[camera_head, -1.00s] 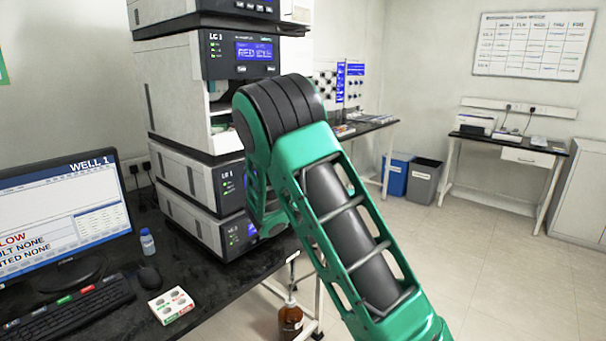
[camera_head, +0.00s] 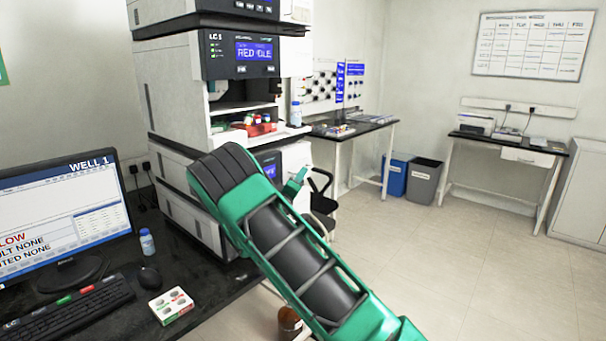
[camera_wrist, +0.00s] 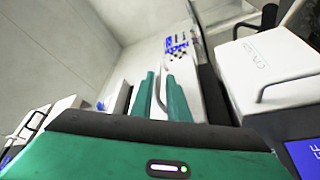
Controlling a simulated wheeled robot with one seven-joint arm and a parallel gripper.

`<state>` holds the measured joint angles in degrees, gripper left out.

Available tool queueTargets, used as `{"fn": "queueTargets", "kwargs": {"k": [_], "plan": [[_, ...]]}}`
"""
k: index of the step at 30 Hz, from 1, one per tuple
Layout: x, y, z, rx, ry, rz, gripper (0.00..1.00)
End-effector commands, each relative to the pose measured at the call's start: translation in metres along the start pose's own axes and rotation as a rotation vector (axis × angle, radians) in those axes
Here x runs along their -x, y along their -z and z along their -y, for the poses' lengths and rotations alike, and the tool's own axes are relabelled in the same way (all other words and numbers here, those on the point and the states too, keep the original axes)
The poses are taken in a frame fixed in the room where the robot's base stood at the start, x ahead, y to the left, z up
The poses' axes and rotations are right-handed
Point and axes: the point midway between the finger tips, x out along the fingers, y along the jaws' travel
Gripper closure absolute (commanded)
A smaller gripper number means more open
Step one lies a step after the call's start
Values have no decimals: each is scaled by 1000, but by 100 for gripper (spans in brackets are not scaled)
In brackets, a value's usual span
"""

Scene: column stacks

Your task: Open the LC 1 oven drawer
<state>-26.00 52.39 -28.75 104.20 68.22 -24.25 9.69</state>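The LC 1 stack (camera_head: 175,95) stands on the black bench in the head view, with a lit blue display (camera_head: 255,51) on its upper module. A lower dark module front (camera_head: 268,163) with a blue screen shows beside my arm. I cannot tell whether the oven drawer is shut. My arm hides part of the lower modules. In the wrist view my gripper (camera_wrist: 162,98) has its two green fingers apart. A grey curved bar shows between them in the picture; contact cannot be told. A white labelled box (camera_wrist: 265,60) is right of the fingers.
A shelf with red racks and vials (camera_head: 255,127) and a bottle (camera_head: 296,114) shows above my arm. A monitor (camera_head: 60,215), keyboard (camera_head: 70,308) and vial box (camera_head: 171,305) are on the bench. A brown bottle (camera_head: 289,322) stands below. Open floor lies to the right.

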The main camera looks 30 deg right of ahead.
Motion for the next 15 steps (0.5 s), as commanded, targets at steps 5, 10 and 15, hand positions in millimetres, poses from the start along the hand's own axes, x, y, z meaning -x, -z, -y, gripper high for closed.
{"fn": "queueTargets", "kwargs": {"k": [5, 10, 15], "plan": [[-26, 0, 0, -2, -1, 0, 85], [-39, 0, 0, -1, 0, 0, 85], [-42, 0, 0, 0, 0, -1, 85]]}}
